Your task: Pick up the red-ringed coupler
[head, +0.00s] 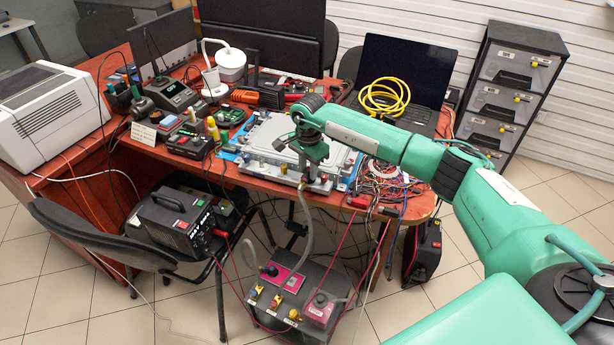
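My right arm reaches in from the right, and its gripper (318,184) points down at the front edge of a silver cold plate (262,136) on the red table. The fingers are small and partly merge with the metal fittings there, so I cannot tell whether they are open or shut. A grey hose (308,225) hangs from a fitting just left of the fingers and runs down to a dark box on the floor. A small reddish spot shows at the hose's top end, but I cannot tell whether it is the red-ringed coupler. My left gripper is out of view.
The dark box (290,300) with pink panels stands on the floor below the table. Tangled wires (388,185) lie right of the plate, and a laptop (400,75) with a yellow cable coil stands behind. Tools and meters crowd the table's left. A chair (95,235) stands front left.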

